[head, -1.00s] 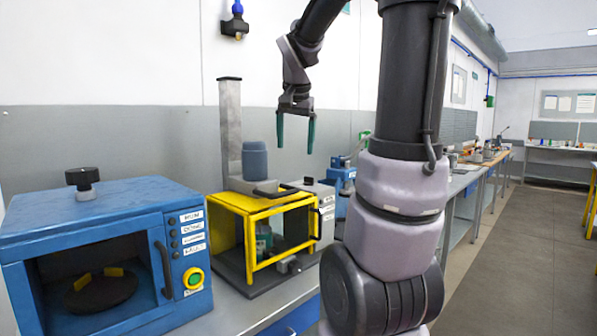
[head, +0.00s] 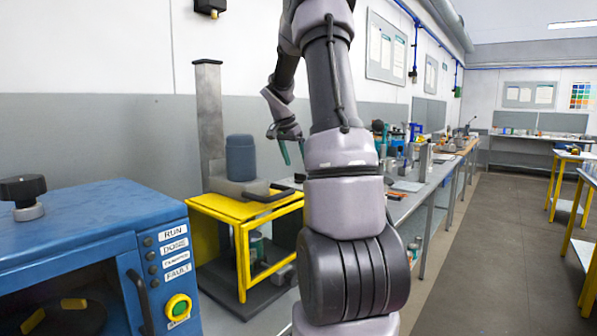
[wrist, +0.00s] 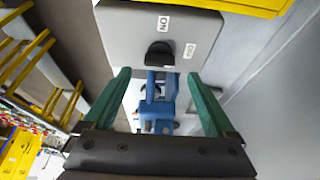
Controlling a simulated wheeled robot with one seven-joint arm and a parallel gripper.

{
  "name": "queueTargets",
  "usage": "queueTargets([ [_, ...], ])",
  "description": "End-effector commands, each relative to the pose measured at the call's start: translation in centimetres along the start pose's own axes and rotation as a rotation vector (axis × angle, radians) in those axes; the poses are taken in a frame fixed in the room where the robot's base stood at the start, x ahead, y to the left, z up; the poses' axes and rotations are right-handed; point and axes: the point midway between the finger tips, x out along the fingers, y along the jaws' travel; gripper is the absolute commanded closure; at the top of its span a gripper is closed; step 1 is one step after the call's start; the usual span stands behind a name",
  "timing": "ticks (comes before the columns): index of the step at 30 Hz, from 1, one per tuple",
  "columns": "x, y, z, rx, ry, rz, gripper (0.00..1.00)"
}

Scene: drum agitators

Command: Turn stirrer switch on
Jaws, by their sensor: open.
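The stirrer switch is a dark knob (wrist: 159,54) on a grey box (wrist: 120,35), between ON and OFF labels in the wrist view. I cannot tell clearly which label it points to. My gripper (wrist: 159,76) is open and empty, its green fingers apart on either side of the knob in that view. Contact is not visible. In the head view my gripper (head: 293,152) hangs just right of the stirrer's blue motor (head: 241,158), above the yellow guard (head: 222,208). There the knob is hidden behind my arm.
A blue machine (head: 95,235) with a green button stands at the left. A grey column (head: 211,130) rises behind the motor. A blue device (wrist: 158,112) shows beyond the box in the wrist view. The floor aisle (head: 480,250) at the right is clear.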

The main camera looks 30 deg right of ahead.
Motion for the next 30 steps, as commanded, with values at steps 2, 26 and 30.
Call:
queueTargets([
  [2,1.5,0.1,0.0,0.001,-0.002,0.002,0.10],
  [26,4.2,0.0,0.0,0.000,0.000,-0.001,0.96],
  [30,4.2,0.0,0.0,-0.003,0.000,-0.002,0.96],
])
